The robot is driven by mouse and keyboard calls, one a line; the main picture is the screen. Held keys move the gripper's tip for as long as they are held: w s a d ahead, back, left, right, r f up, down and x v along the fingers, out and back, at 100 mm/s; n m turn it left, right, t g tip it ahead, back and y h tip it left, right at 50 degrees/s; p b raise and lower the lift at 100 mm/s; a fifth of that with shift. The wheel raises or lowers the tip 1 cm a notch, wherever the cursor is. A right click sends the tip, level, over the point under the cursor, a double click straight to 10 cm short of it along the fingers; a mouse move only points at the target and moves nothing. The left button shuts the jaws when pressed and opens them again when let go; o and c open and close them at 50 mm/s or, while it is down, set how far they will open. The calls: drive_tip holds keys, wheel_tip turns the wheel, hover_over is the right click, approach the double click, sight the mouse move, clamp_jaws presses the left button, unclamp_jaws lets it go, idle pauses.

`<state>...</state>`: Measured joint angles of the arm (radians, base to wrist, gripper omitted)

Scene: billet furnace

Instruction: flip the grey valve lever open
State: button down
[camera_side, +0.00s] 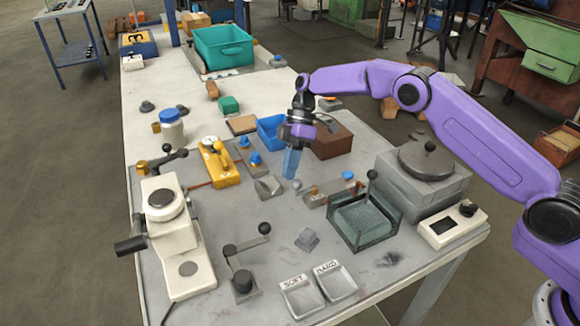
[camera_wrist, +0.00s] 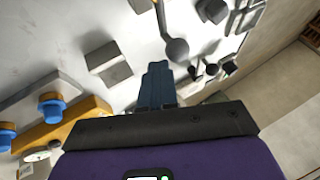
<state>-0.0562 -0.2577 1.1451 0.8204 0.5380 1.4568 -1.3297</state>
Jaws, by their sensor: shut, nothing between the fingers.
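The grey valve lever ends in a grey ball (camera_side: 297,186), beside a low grey block with brass fittings (camera_side: 316,198). In the wrist view the ball (camera_wrist: 176,49) sits on a thin arm running toward the top edge, just beyond and slightly right of my fingertips. My gripper (camera_side: 290,174) points down with its blue fingers closed together and empty, just above and left of the ball in the side view. The closed fingers also show in the wrist view (camera_wrist: 156,70). I cannot tell whether they touch the ball.
A grey wedge-shaped block (camera_side: 268,187) lies left of my fingers. A yellow unit (camera_side: 220,165), blue-capped pieces (camera_side: 256,159), a blue bin (camera_side: 271,132) and a brown box (camera_side: 331,140) stand close by. A green-grey mesh tray (camera_side: 364,221) is at front right.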

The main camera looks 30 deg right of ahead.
drive_tip(key=v, duration=0.7)
drive_tip(key=shift+r, duration=0.2)
drive_tip(key=shift+w+d, duration=0.1)
idle(0.4)
drive_tip(key=s+r+m+t+h, duration=0.15)
drive_tip(key=s+r, duration=0.25)
drive_tip(key=s, duration=0.7)
drive_tip(key=s+r+m+t+h, duration=0.15)
drive_tip(key=s+r, duration=0.25)
drive_tip(key=s, duration=0.7)
drive_tip(key=s+d+f+t, duration=0.1)
drive_tip(key=s+d+f, duration=0.1)
drive_tip(key=s+d, duration=0.6)
drive_tip(key=s+d+f+m+h, duration=0.1)
drive_tip(key=s+d+f, duration=0.1)
drive_tip(key=s+d, duration=0.7)
drive_tip(key=s, duration=0.4)
drive_tip(key=shift+s+f+m+t+h, duration=0.2)
drive_tip(key=shift+m+t+h, duration=0.1)
drive_tip(key=shift+t, duration=0.1)
